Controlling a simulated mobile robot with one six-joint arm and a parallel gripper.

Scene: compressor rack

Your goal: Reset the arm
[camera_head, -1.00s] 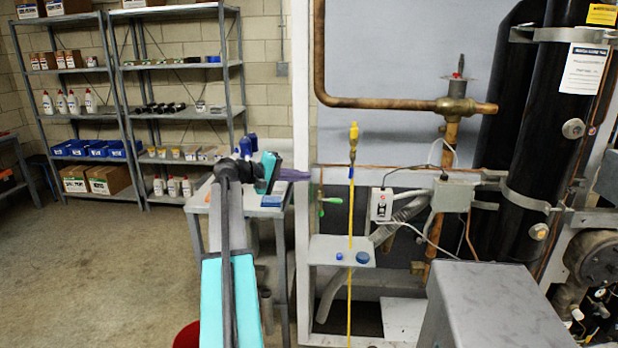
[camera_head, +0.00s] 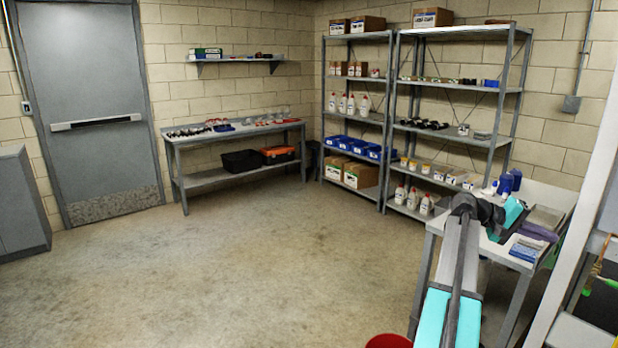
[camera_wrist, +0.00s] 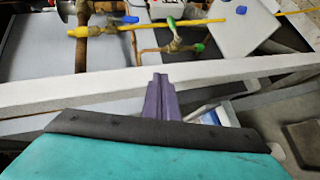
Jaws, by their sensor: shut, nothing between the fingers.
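My arm reaches forward over a small grey table (camera_head: 565,195) at the right of the head view. My gripper (camera_head: 546,235) shows there as a purple tip beyond the teal wrist. In the wrist view the purple fingers of my gripper (camera_wrist: 159,80) are together, with nothing between them. They point at a pale frame bar (camera_wrist: 40,97) that crosses the picture. Whether they touch the bar cannot be told.
Grey shelves (camera_head: 455,88) with bottles and boxes stand behind the small table. A workbench (camera_head: 235,132) and a grey door (camera_head: 85,100) are at the back left. A red bucket (camera_head: 388,341) is at the bottom edge. The concrete floor (camera_head: 250,260) is clear.

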